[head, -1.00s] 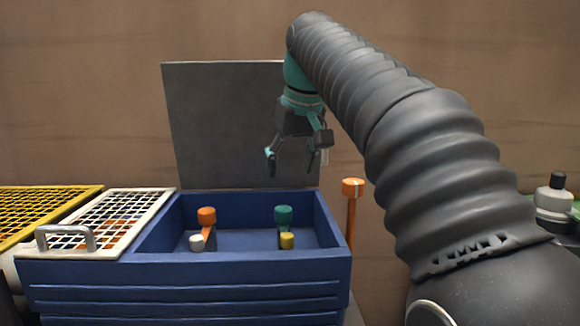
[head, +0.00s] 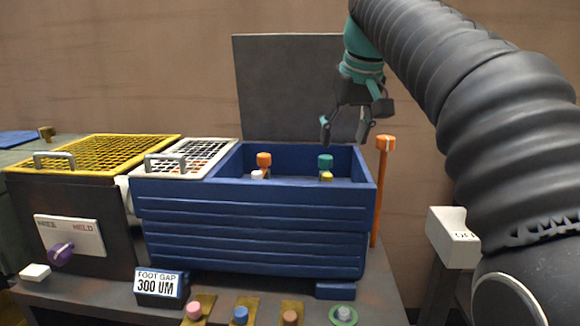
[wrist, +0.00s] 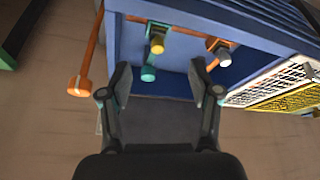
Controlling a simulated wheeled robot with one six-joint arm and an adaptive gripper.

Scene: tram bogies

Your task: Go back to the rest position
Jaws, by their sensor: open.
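My gripper (head: 345,130) is open and empty. It hangs above the back right part of the blue bin (head: 255,232), in front of the grey upright panel (head: 290,85). In the wrist view, my gripper (wrist: 165,88) has its two fingers spread apart with nothing between them. Inside the bin stand an orange-capped fitting (head: 264,159) with a white knob (head: 257,175) and a teal-capped fitting (head: 325,161) with a yellow knob (head: 327,176). These also show in the wrist view, beyond the fingers.
An orange post (head: 381,195) rises beside the bin's right side. White (head: 205,155) and yellow (head: 100,150) grates lie to the left. A label reading "FOOT GAP 300 UM" (head: 161,284) and several coloured buttons (head: 241,315) are in front. A white box (head: 453,237) stands at right.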

